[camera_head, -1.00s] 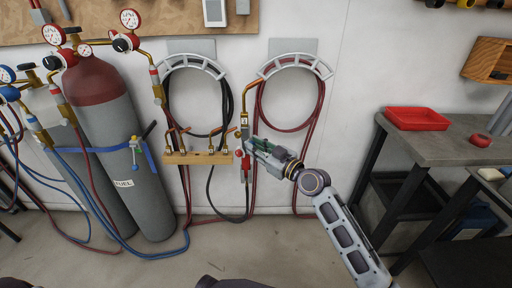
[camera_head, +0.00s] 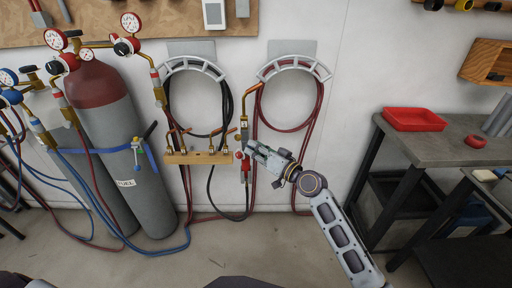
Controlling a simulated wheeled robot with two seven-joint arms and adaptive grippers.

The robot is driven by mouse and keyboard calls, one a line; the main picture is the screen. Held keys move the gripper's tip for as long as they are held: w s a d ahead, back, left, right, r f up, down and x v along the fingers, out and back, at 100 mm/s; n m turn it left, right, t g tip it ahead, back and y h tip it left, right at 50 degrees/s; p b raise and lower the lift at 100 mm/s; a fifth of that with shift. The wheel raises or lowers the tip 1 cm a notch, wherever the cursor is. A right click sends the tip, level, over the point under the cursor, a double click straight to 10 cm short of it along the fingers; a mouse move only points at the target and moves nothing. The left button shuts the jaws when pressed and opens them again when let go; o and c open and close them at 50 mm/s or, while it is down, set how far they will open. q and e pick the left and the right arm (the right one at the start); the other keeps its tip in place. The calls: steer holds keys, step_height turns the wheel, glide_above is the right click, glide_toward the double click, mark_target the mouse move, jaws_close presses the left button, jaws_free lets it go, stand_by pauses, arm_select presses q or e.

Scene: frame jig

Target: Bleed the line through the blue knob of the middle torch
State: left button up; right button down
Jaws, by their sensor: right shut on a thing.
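My right gripper (camera_head: 251,150) is shut on a torch (camera_head: 244,125) with a long bent copper tip, just right of the wooden torch rack (camera_head: 190,158). The torch is upright, with its tip pointing up and right. A red knob (camera_head: 239,155) shows beside its lower body, and a red part hangs below. Several smaller brass torches (camera_head: 184,143) with copper tips stand in the rack. No blue knob can be made out at this size, and the gripper hides part of the held torch. My left gripper is out of view.
Hoses hang on two wall hangers (camera_head: 295,66) behind the gripper. A grey fuel cylinder (camera_head: 128,150) with gauges stands left, with hoses along the floor. A workbench (camera_head: 450,145) with a red tray (camera_head: 414,119) stands right. The floor (camera_head: 225,240) in front is mostly clear.

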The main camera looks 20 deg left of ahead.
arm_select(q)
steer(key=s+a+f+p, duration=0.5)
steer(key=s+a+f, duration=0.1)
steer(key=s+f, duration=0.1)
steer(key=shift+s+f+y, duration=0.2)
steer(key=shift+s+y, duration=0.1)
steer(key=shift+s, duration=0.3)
arm_select(e)
steer(key=shift+f+m, duration=0.1)
steer(key=shift+m, duration=4.8)
steer(key=c, duration=1.2)
jaws_free()
steer(key=shift+c, duration=0.2)
steer(key=v, duration=1.2)
